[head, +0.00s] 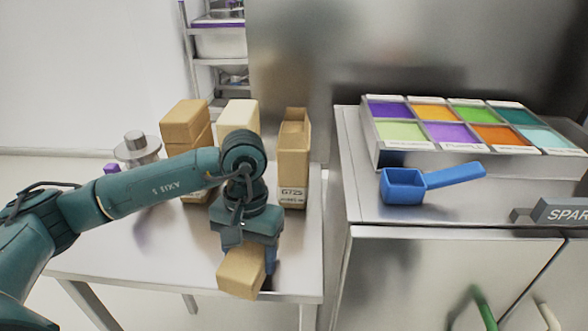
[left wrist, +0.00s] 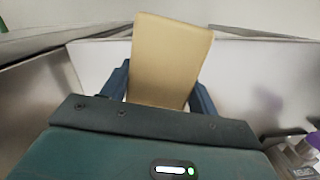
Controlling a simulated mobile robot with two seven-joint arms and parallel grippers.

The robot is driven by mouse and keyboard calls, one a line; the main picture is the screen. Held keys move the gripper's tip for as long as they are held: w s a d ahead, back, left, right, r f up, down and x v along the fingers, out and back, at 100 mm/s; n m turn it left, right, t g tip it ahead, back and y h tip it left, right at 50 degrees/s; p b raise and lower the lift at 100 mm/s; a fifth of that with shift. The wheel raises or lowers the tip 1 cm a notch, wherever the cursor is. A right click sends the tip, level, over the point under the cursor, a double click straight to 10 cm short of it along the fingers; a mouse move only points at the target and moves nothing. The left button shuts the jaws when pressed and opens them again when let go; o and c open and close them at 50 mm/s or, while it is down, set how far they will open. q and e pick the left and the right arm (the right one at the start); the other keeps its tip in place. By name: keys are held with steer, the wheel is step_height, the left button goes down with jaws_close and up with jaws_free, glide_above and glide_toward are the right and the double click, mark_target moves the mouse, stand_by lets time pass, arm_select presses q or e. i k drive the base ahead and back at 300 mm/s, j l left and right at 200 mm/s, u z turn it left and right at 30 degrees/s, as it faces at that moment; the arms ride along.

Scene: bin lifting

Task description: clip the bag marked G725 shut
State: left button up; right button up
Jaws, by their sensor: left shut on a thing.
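The bag marked G725 (head: 293,165) stands upright on the left table, tan, with its top open and its label low on the front. My left gripper (head: 248,258) is in front of it and a little to its left, near the table's front edge. It is shut on a plain tan block (head: 240,275), whose exact nature I cannot tell. In the left wrist view the block (left wrist: 168,60) sits between the two blue fingers. No label shows on it. My right gripper is not in view.
A tan bag (head: 184,125) and a paler bag (head: 238,116) stand left of G725, partly hidden by my arm. A metal canister (head: 137,148) is farther left. The right counter holds a tray of coloured compartments (head: 375,148) and a blue scoop (head: 403,187).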

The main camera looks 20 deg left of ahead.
mark_target(292, 149)
steer(key=k+j, duration=0.2)
steer(key=j, duration=0.15)
steer(key=k+j, duration=0.15)
steer(key=j, duration=0.2)
steer(key=k+j+u, duration=0.1)
steer(key=j, duration=0.25)
steer(key=k, duration=0.1)
